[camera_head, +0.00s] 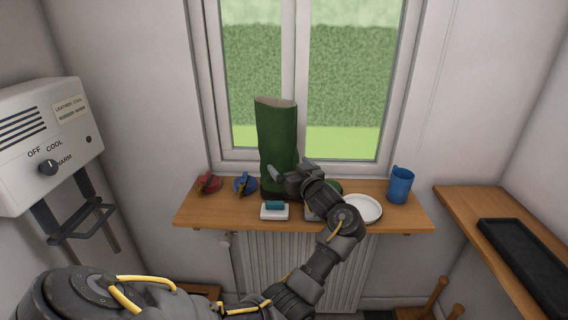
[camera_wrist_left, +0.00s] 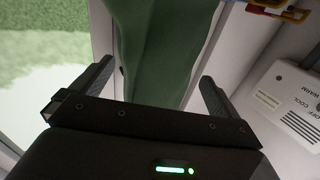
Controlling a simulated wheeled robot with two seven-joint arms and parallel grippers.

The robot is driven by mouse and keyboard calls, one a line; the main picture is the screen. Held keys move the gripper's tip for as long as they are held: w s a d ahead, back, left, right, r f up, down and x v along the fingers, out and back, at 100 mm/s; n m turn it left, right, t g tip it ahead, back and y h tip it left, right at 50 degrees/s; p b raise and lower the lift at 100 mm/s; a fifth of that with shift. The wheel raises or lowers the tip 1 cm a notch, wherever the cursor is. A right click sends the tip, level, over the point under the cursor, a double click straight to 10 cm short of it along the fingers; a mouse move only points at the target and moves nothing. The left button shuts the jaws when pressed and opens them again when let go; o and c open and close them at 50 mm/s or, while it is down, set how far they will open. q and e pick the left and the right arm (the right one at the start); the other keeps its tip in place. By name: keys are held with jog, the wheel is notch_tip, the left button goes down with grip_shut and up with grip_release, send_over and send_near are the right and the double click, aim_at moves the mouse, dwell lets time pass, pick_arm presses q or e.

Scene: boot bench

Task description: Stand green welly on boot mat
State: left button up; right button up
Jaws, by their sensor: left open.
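The green welly (camera_head: 277,140) stands upright on the wooden window shelf (camera_head: 200,215), in front of the window. My left gripper (camera_head: 288,172) is at the lower part of its shaft, on the right and near side, and hides part of the foot. In the left wrist view the green shaft (camera_wrist_left: 160,50) shows between the two open fingers of my left gripper (camera_wrist_left: 155,85). I cannot tell whether either finger touches it. The black boot mat (camera_head: 525,262) lies empty on the wooden bench at the right. My right gripper is not in view.
Red (camera_head: 208,183) and blue (camera_head: 244,184) items, a white dish with a teal block (camera_head: 274,210), a white plate (camera_head: 364,208) and a blue mug (camera_head: 400,185) share the shelf. A dryer unit (camera_head: 45,140) hangs on the left wall. A radiator (camera_head: 270,260) is below.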

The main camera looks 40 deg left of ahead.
aim_at(285, 157)
pick_arm(q)
jog(key=v, duration=0.5)
jog(key=shift+n, duration=0.4)
jog(key=p+x, duration=0.1)
jog(key=x, duration=0.1)
jog(key=r+p+x, duration=0.1)
jog(key=p+x, duration=0.1)
jog(key=x, duration=0.1)
jog(key=p+x, duration=0.2)
jog(key=shift+a+r, duration=0.15)
jog(key=shift+a, duration=0.25)
jog(key=shift+r, duration=0.1)
jog(key=p+x, duration=0.2)
jog(key=x, duration=0.2)
jog(key=shift+w+a+p, duration=0.15)
jog(key=shift+p, duration=0.25)
jog(key=shift+w+a, duration=0.2)
jog(key=shift+a, duration=0.1)
jog(key=shift+d, duration=0.1)
